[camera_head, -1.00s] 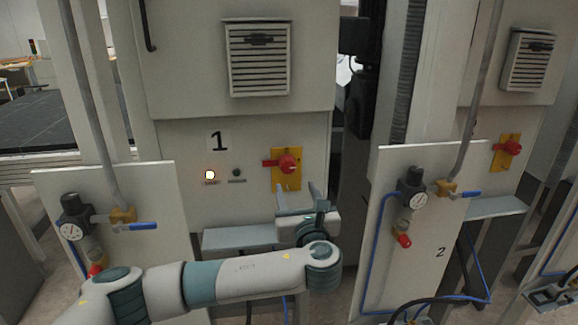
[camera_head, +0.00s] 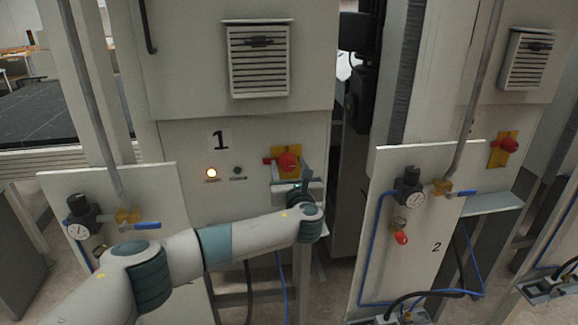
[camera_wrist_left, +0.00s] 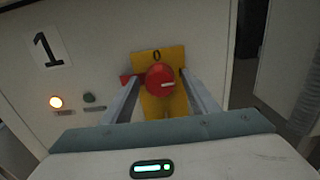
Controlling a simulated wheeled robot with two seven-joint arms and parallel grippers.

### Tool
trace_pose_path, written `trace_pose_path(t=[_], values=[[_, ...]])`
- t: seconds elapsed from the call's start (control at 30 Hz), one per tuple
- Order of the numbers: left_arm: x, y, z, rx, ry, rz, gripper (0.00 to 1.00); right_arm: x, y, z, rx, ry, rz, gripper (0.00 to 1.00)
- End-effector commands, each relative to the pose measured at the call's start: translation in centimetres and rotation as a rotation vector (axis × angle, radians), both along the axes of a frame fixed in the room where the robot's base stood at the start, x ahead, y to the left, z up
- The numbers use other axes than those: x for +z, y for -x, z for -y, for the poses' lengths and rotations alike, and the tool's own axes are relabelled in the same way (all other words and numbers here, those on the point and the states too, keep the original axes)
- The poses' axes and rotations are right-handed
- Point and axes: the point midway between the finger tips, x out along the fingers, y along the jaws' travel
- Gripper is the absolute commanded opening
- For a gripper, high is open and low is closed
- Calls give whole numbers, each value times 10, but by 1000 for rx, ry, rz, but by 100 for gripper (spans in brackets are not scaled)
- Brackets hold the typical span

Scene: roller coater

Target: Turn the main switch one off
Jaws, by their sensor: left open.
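The main switch one is a red rotary knob (camera_head: 288,161) on a yellow plate (camera_head: 287,150), on the grey cabinet marked 1. In the left wrist view the red knob (camera_wrist_left: 160,80) sits between the fingers, with a red tab out to its left and a "0" above it on the yellow plate (camera_wrist_left: 157,57). My left gripper (camera_wrist_left: 156,92) is open, one finger on each side of the knob; I cannot tell if they touch it. In the head view the left gripper (camera_head: 290,178) covers the lower part of the plate. My right gripper is not in view.
A lit orange lamp (camera_head: 211,173) and a dark green button (camera_head: 237,171) are left of the switch. A second red switch (camera_head: 509,145) is on the right cabinet. Panels with gauges and blue-handled valves (camera_head: 147,226) stand at both sides. A dark gap lies right of cabinet 1.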

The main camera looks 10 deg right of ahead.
Motion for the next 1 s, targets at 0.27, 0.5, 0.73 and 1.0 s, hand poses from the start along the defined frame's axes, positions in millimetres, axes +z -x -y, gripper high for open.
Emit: trace_pose_path(t=[0.27, 0.5, 0.73, 1.0], values=[[0, -1, 0, 0, 0, 0, 54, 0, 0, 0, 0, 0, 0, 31], [0, -1, 0, 0, 0, 0, 12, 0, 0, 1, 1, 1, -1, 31], [-1, -1, 0, 1, 8, 0, 13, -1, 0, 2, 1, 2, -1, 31], [-4, -1, -1, 2, 85, -2, 13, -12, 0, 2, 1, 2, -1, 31]])
